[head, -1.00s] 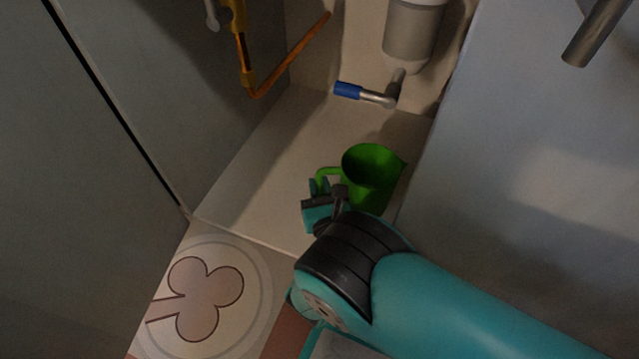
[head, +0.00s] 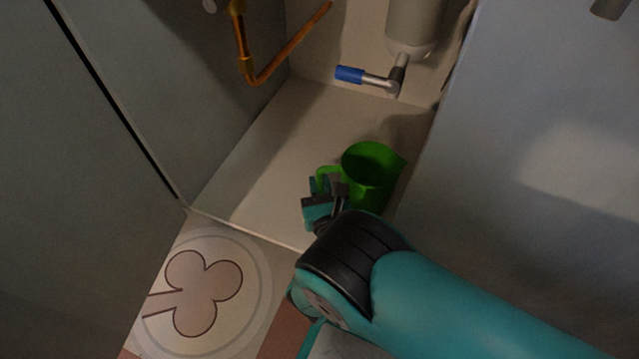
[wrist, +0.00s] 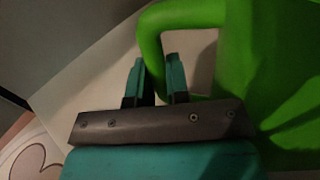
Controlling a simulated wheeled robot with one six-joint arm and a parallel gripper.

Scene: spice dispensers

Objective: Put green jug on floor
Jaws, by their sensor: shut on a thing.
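The green jug (head: 372,178) is inside the open cabinet, over its light bottom board, with its handle toward the left. My gripper (head: 324,186) is shut on the jug's handle. In the wrist view my two teal fingers (wrist: 158,80) close around the lower part of the handle, and the green jug (wrist: 285,75) fills the right side. Part of the jug's lower side is hidden behind my wrist in the head view. I cannot tell whether the jug's base touches the board.
A grey drain pipe with a blue-ended fitting (head: 350,75) and a copper pipe (head: 275,72) are at the back of the cabinet. Grey panels (head: 540,180) flank the opening. The patterned floor (head: 235,265) in front of the cabinet is clear at the lower left.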

